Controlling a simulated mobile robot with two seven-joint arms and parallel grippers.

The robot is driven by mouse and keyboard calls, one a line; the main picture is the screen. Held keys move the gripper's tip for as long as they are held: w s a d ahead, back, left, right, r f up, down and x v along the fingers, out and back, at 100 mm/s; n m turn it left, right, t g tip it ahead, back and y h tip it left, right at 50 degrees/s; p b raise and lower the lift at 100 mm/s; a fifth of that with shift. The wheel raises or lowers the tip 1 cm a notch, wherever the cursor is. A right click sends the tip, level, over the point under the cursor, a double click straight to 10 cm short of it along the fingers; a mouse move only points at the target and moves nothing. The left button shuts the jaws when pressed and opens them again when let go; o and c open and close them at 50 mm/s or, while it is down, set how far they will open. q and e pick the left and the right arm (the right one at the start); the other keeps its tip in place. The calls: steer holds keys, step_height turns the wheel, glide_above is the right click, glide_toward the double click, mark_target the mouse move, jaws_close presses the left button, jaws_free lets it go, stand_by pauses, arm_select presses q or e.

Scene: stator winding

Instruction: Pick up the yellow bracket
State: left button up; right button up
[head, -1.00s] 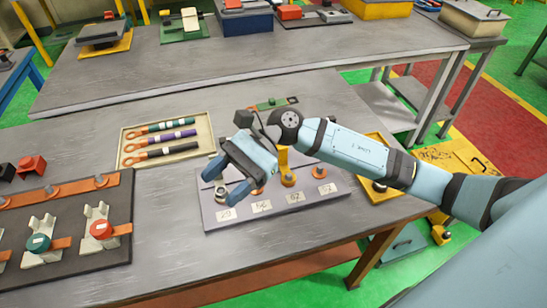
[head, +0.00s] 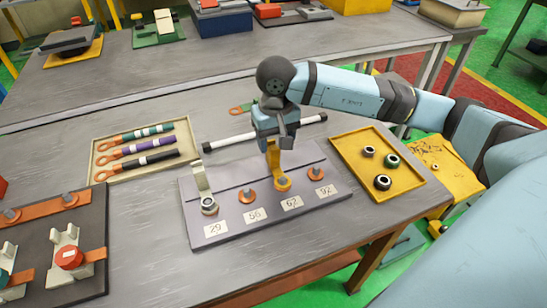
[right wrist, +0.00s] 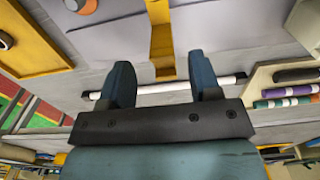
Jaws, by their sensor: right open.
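The yellow bracket (head: 273,157) stands upright on the grey labelled board (head: 235,222), with its ring-shaped foot at the label 62. My right gripper (head: 274,138) is directly above it, pointing down, with its fingers at the bracket's upper end. In the right wrist view the yellow bracket (right wrist: 162,38) runs between the two open fingers (right wrist: 160,75), with a gap on both sides. The gripper hides the bracket's top in the head view. My left gripper is not in view.
A pale bracket (head: 202,180) stands at label 29. A white rod with black ends (head: 235,141) lies behind the gripper. A yellow tray (head: 405,180) with several rings is at right; a tray of striped tools (head: 103,176) is at left.

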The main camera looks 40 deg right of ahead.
mark_target(274, 156)
steer(key=shift+w+f, duration=0.15)
steer(key=shift+f, duration=1.4)
steer(key=shift+w+f, duration=0.15)
steer(key=shift+f, duration=1.35)
steer(key=c, duration=1)
